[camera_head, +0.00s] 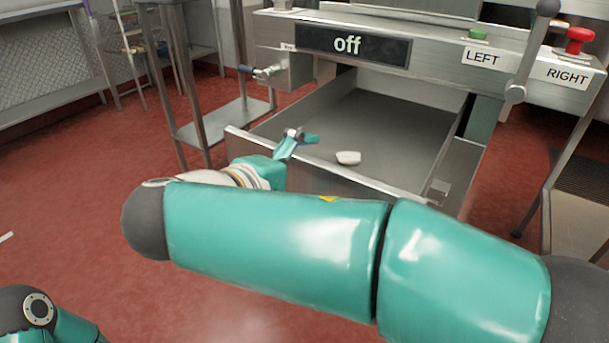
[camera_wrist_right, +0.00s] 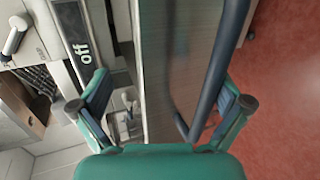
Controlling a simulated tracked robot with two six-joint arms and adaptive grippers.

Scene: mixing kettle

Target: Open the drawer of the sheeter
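The sheeter's metal drawer (camera_head: 385,112) stands pulled out below the panel reading "off" in the head view. Its inside shows, with a small white piece (camera_head: 348,158) in it. My right gripper (camera_head: 297,138) is at the drawer's front wall, towards its left end. In the right wrist view my right gripper (camera_wrist_right: 165,103) has its fingers spread wide. The drawer's front wall (camera_wrist_right: 158,60) and a dark handle bar (camera_wrist_right: 217,75) lie between or just beyond the fingers; contact cannot be told. My right arm hides much of the drawer front in the head view. My left gripper is out of view.
The sheeter's panel (camera_head: 352,43) carries a green button (camera_head: 478,34), a red button (camera_head: 579,38) and a grey lever (camera_head: 530,55) at the right. A metal side table (camera_head: 225,120) stands left of the drawer. The red floor (camera_head: 75,190) to the left is clear.

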